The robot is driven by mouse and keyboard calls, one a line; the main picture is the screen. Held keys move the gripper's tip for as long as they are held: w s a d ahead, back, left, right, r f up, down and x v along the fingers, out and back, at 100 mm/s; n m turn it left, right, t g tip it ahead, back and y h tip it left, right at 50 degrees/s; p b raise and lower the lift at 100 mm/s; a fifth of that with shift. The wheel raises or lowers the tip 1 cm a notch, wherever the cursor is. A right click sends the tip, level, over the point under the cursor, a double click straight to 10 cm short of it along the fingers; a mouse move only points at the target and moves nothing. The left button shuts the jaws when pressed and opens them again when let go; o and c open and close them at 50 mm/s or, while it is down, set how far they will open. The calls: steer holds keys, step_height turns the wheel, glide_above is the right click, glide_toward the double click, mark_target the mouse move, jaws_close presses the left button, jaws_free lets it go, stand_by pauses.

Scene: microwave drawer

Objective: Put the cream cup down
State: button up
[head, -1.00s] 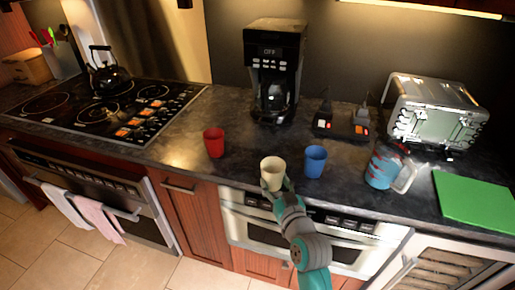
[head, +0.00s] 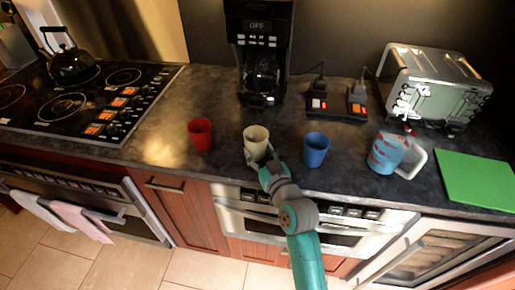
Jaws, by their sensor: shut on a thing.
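The cream cup (head: 256,139) is upright over the dark countertop, between the red cup (head: 201,134) and the blue cup (head: 316,149). My gripper (head: 255,158) is shut on the near side of the cream cup, reaching in from the front edge of the counter. The cup hides most of the fingers. I cannot tell whether the cup's base touches the counter.
The coffee maker (head: 262,55) stands behind the cups. A patterned mug (head: 386,153), a toaster (head: 436,85) and a green board (head: 474,180) are to the right. The stove (head: 85,105) is at the left. Bare counter (head: 232,117) lies behind the cream cup.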

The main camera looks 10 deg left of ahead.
steer(key=shift+f, duration=0.2)
steer(key=o, duration=1.2)
